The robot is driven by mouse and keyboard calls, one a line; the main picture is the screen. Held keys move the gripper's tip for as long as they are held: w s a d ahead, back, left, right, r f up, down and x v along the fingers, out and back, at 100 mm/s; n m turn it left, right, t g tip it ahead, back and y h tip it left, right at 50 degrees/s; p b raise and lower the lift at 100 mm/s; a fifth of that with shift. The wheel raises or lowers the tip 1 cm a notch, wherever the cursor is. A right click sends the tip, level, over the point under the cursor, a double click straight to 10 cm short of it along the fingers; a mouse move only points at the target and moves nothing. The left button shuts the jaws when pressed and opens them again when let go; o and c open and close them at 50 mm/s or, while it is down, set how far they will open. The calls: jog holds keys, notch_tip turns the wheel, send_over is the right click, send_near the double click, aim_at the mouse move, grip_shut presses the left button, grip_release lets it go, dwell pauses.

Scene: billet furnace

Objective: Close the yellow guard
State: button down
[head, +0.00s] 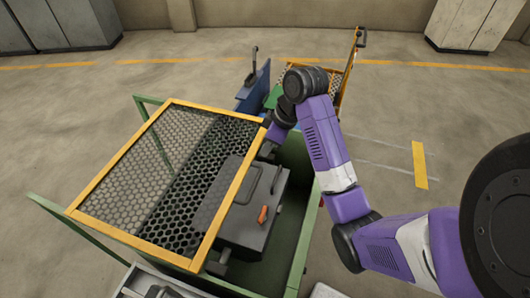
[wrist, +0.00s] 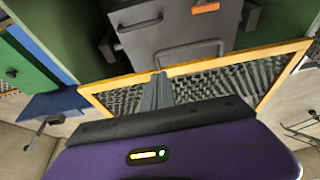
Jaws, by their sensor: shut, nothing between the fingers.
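The yellow guard (head: 118,164) is a yellow-framed mesh panel over the left of the green machine (head: 296,238), beside a grey box (head: 270,185) with a handle and an orange-red grip (head: 263,214). In the wrist view, a yellow-framed mesh panel (wrist: 215,68) lies below the grey box (wrist: 185,35). My gripper (wrist: 158,78) is shut and empty, its fingertips overlapping the panel's frame edge in the picture. I cannot tell whether they touch it.
Grey cabinets (head: 68,20) stand along the back. The floor to the right is open, with a yellow marking (head: 420,165).

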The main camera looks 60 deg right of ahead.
aim_at(261, 168)
jog(key=b+x, duration=0.4)
jog(key=x, duration=0.2)
jog(key=shift+s+f, duration=0.1)
jog(key=shift+f, duration=0.05)
jog(key=shift+x, duration=1.2)
